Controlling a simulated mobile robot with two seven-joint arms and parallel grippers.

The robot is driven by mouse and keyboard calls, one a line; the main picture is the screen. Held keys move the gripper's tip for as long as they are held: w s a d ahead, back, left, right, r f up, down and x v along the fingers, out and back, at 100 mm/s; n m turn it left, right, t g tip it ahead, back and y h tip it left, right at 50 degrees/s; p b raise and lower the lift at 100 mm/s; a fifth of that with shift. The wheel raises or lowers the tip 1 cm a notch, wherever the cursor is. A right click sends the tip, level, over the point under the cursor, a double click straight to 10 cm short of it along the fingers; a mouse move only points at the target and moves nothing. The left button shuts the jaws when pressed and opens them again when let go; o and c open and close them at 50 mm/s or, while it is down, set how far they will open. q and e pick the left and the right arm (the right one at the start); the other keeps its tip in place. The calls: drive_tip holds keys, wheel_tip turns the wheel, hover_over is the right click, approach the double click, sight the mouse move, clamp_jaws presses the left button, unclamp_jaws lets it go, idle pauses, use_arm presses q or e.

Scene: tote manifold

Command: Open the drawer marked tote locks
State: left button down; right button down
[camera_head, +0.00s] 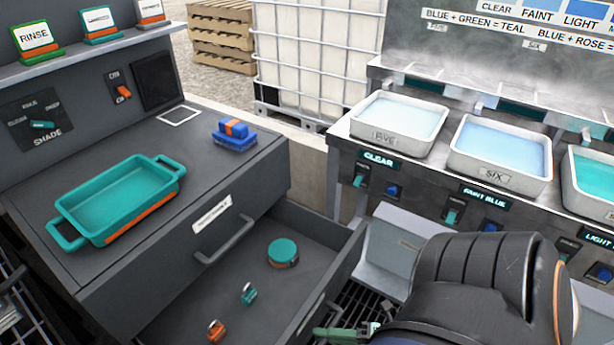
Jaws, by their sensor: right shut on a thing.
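The lower drawer (335,262) of the dark grey cabinet stands pulled out. Inside lie a round teal piece (282,252), a small teal lock-like piece (248,293) and a small orange one (215,330). Its front faces away from me, so I cannot read its marking. My right gripper (345,332), with green fingertips, is at the outer side of that front, shut on what appears to be its handle; the grip is mostly hidden. The closed upper drawer has a handle (226,242) and a white label (212,213) too small to read. My left gripper is out of view.
A teal tray (118,206) and a blue-and-orange block (234,134) sit on the cabinet top. To the right is a bench (345,128) with white basins of liquid, including one marked SIX (495,176), and switches below. My right arm covers the lower right.

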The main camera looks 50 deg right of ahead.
drive_tip(key=shift+s+d, duration=0.1)
drive_tip(key=shift+s, duration=1.15)
drive_tip(key=c, duration=0.8)
unclamp_jaws()
drive_tip(key=shift+c, duration=0.2)
drive_tip(key=shift+s+d, duration=0.2)
drive_tip(key=shift+s, duration=0.2)
drive_tip(key=v, duration=1.1)
drive_tip(key=shift+s+d+r, duration=0.15)
drive_tip(key=shift+s, duration=0.1)
